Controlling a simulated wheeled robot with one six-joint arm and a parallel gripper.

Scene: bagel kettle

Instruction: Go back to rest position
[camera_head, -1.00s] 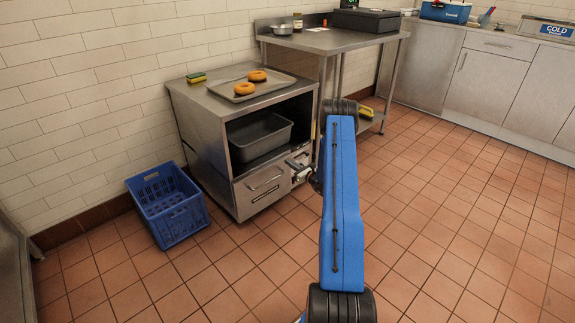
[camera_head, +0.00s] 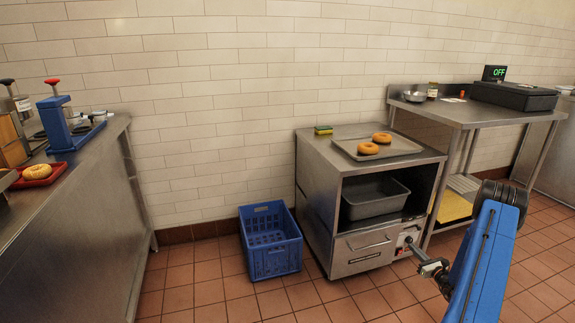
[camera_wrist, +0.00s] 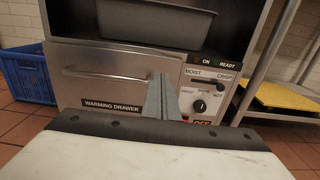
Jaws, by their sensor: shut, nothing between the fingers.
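My gripper (camera_head: 436,271) is at the lower right in the head view, on the end of my blue arm, in front of the warming drawer unit (camera_head: 352,255). In the wrist view its fingers (camera_wrist: 161,97) are together with nothing between them. Behind them is the unit's drawer front (camera_wrist: 108,75), which is closed, and its control panel (camera_wrist: 208,92) with a black knob and a slider. I cannot tell the exact gap between the fingertips and the panel, but no contact shows.
A tray (camera_head: 409,146) with two bagels tops the unit, and a grey bin (camera_head: 374,201) sits in its open shelf. A blue crate (camera_head: 270,247) stands on the floor to its left. Steel counters (camera_head: 75,215) stand left and a steel table (camera_head: 460,113) right. Floor in front is clear.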

